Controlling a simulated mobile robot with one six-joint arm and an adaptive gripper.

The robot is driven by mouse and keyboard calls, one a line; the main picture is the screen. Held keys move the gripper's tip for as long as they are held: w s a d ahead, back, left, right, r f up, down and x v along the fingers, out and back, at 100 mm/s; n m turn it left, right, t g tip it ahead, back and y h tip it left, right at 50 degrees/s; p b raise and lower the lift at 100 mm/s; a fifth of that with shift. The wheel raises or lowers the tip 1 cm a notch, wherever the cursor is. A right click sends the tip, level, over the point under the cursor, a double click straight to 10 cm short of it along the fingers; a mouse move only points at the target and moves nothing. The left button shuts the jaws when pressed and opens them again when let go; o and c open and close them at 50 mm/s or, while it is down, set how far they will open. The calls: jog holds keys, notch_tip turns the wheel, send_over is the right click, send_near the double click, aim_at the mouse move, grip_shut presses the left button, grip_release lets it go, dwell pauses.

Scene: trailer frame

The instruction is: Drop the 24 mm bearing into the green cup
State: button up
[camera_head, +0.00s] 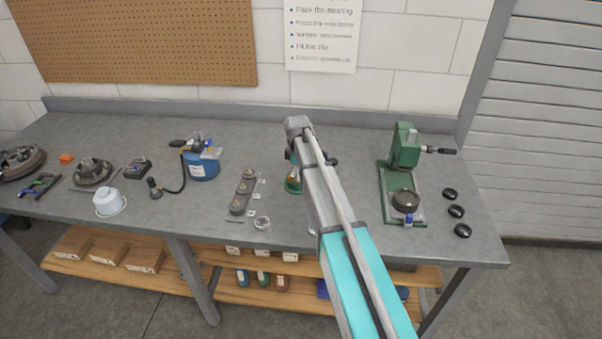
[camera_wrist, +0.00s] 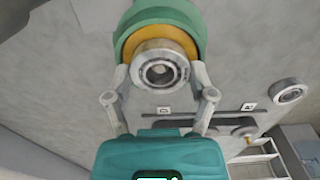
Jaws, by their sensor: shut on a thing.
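My gripper (camera_wrist: 160,80) is shut on a metal bearing (camera_wrist: 161,57), with one finger on each side of it. I cannot read the bearing's size. In the wrist view the green cup (camera_wrist: 160,14) lies right behind the bearing, with a yellow-orange band around the bearing's upper edge. I cannot tell whether the bearing is above the cup or partly in its mouth. In the head view the cup (camera_head: 293,183) stands on the bench, partly covered by my arm, and the held bearing is hidden.
Another bearing (camera_wrist: 289,91) lies loose on the bench (camera_head: 330,253), near a grey tray (camera_head: 237,210) with round parts and small labels. A blue container (camera_head: 203,167) is left.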

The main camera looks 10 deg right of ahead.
jog(key=shift+f, duration=0.15)
dwell(0.4)
dwell(0.4)
jog(key=o, duration=1.2)
jog(key=shift+w+r+p, duration=0.15)
jog(key=shift+r+p, duration=0.75)
jog(key=shift+r, duration=0.15)
jog(key=shift+r+p, duration=2.5)
jog(key=shift+p, duration=0.05)
